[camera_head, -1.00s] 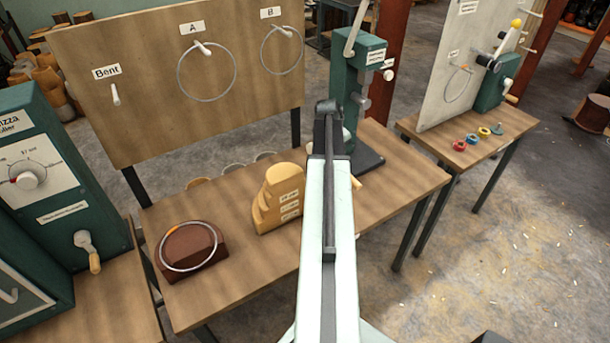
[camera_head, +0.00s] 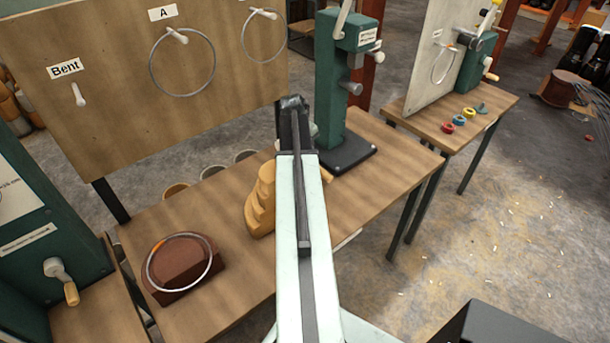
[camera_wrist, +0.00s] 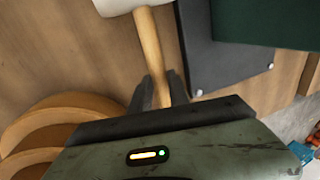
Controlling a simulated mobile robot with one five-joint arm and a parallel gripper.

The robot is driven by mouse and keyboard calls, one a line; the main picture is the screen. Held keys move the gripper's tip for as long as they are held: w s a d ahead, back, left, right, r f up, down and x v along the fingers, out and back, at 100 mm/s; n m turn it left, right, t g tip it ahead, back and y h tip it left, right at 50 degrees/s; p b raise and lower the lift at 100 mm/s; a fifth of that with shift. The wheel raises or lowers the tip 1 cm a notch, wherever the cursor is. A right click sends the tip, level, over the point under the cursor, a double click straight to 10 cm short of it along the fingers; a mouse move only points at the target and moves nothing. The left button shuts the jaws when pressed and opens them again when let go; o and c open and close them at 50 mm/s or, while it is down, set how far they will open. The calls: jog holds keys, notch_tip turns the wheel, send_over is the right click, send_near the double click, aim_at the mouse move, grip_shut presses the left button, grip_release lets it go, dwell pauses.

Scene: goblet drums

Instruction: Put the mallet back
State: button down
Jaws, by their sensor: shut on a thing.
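The mallet has a pale head at the top edge of the wrist view and a light wooden handle (camera_wrist: 151,42). My gripper (camera_wrist: 161,90) is shut on the handle, with a dark finger on each side of it. The workbench's wooden top (camera_wrist: 65,45) lies below; I cannot tell the gap between mallet and bench. In the head view my arm hides the gripper and most of the mallet.
A green press (camera_head: 345,90) on a black base stands behind and right of my arm. A stepped wooden block (camera_head: 262,203) is just left of it. A brown block (camera_head: 180,265) with a metal ring sits front left. A pegboard (camera_head: 120,110) stands behind the bench.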

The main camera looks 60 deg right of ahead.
jog(key=b+x, duration=0.1)
jog(key=x, duration=0.1)
jog(key=a+b+x, duration=0.1)
jog(key=b+x, duration=0.1)
jog(key=shift+w+f+b, duration=0.15)
jog(key=shift+f+b, duration=0.15)
jog(key=shift+f, duration=0.1)
jog(key=shift+r, duration=0.2)
jog(key=c, duration=1.2)
grip_release()
jog(key=shift+c, duration=0.2)
jog(key=p+v, duration=1.2)
